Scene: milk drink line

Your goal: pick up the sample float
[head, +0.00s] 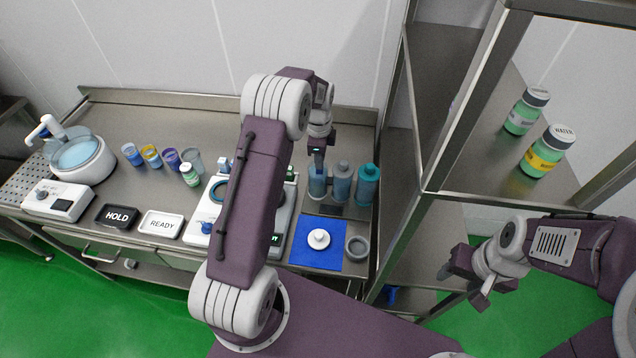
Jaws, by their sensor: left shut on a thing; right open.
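My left gripper (318,165) is over the back right of the steel bench, at the top of the leftmost bluish bottle (318,184). It appears shut on that bottle, whose top it hides; the grip itself is small and hard to make out. A small white round piece with a raised knob (318,239) sits on a blue mat (301,254) at the front right; it may be the sample float, but I cannot tell. My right gripper (462,275) is open and empty, off the bench at the right.
Two more bluish bottles (342,183) (368,187) stand right of the gripper. A grey ring-shaped cup (356,246) is beside the mat. HOLD (117,216) and READY (161,225) trays, several small cups and a water bath (84,158) are left. A steel shelf with green jars (547,152) stands right.

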